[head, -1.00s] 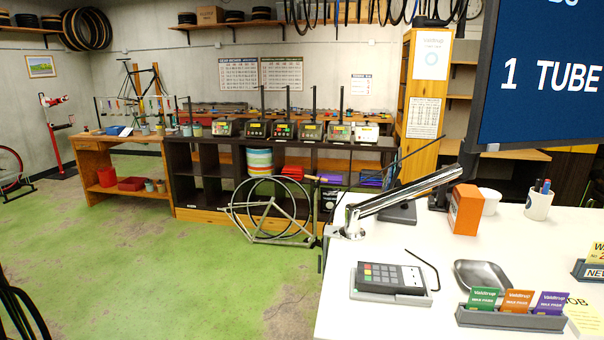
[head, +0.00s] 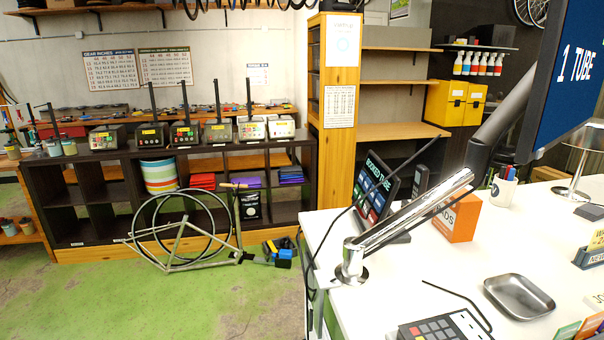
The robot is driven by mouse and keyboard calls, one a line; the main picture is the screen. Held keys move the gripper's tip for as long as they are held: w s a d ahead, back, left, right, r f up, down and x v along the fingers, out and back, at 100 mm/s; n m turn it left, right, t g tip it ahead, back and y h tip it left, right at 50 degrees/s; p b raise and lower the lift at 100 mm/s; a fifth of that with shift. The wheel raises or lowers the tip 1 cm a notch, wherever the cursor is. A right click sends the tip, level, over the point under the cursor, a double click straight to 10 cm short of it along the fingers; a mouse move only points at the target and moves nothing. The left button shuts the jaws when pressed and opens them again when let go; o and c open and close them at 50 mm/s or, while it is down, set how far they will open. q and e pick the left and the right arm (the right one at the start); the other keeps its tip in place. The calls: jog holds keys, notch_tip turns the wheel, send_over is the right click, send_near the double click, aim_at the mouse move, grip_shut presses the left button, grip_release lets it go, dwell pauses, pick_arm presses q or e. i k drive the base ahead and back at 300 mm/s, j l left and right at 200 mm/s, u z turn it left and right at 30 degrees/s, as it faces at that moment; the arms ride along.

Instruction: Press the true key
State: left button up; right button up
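No key marked "true" can be made out at this size. A dark keypad (head: 445,329) with grey, red and green keys lies on the white counter, cut off by the bottom edge in the head view. Several box-shaped units with small coloured buttons stand in a row on the dark shelf; one is a dark unit (head: 184,134) near the middle, and a whiter unit (head: 281,126) is at the right end. Most have upright rods behind them. Neither of my grippers is in view.
The white counter (head: 450,255) fills the right, with a metal tray (head: 519,296), an orange box (head: 458,218), a tilted screen (head: 375,190) and a chrome arm (head: 405,225). A bicycle frame (head: 180,240) leans before the dark shelf (head: 90,190). Green floor (head: 200,300) is open at lower left.

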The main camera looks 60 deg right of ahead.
aim_at(367, 183)
jog(key=i+j+z, duration=0.1)
jog(key=i+z, duration=0.35)
jog(key=i+j+z, duration=0.3)
jog(key=i+z, duration=0.15)
jog(key=i+j+z, duration=0.45)
jog(key=i+z, duration=0.1)
jog(key=z, duration=2.05)
